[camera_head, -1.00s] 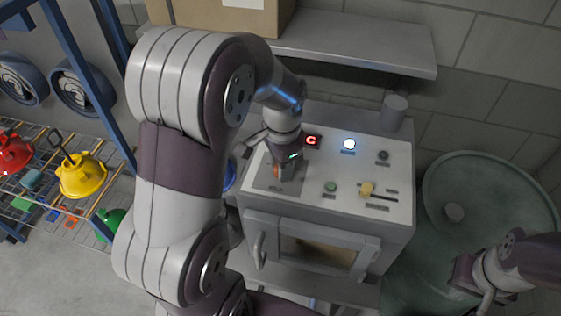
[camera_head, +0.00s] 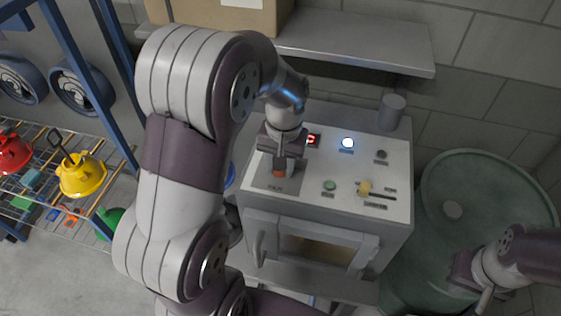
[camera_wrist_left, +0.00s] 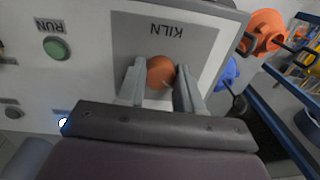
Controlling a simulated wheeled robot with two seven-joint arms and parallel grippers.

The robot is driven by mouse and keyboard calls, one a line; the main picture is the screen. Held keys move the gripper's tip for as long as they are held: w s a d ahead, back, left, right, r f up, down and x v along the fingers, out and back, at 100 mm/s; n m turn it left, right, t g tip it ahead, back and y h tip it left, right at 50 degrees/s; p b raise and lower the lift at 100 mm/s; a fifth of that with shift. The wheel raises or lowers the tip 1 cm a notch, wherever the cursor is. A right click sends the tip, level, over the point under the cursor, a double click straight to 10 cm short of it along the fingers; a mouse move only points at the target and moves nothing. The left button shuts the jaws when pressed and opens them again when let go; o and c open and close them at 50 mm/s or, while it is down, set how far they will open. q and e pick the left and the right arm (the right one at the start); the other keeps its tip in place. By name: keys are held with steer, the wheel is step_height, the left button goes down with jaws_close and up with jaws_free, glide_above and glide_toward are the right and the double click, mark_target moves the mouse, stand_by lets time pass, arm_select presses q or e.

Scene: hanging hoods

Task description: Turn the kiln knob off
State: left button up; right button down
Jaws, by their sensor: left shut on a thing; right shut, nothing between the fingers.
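The kiln knob (camera_wrist_left: 160,72) is orange and sits on a grey plate marked KILN (camera_wrist_left: 203,38) on the panel. In the head view the knob (camera_head: 278,174) shows just below my left gripper (camera_head: 284,166). In the left wrist view my left gripper (camera_wrist_left: 160,85) has one finger on each side of the knob and is shut on it. A small pale mark shows on the knob's lower right. My right gripper (camera_head: 474,287) is at the lower right of the head view, shut and empty, well away from the panel.
A green drum (camera_head: 480,180) stands right. A wire rack with coloured hoods (camera_head: 82,176) stands left.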

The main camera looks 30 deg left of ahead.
arm_select(q)
steer(key=shift+w+r+n, duration=0.1)
steer(key=shift+n, duration=0.5)
steer(key=o, duration=1)
steer(key=shift+o, duration=0.2)
step_height(320, 180, up, 2)
steer(key=shift+r+b, duration=0.25)
steer(key=shift+b, duration=0.3)
step_height(320, 180, up, 3)
steer(key=shift+d+r+p, duration=0.1)
steer(key=shift+p, duration=0.7)
step_height(320, 180, up, 7)
steer(key=p, duration=0.6)
steer(key=shift+d+p, duration=0.2)
steer(key=shift+p, duration=0.1)
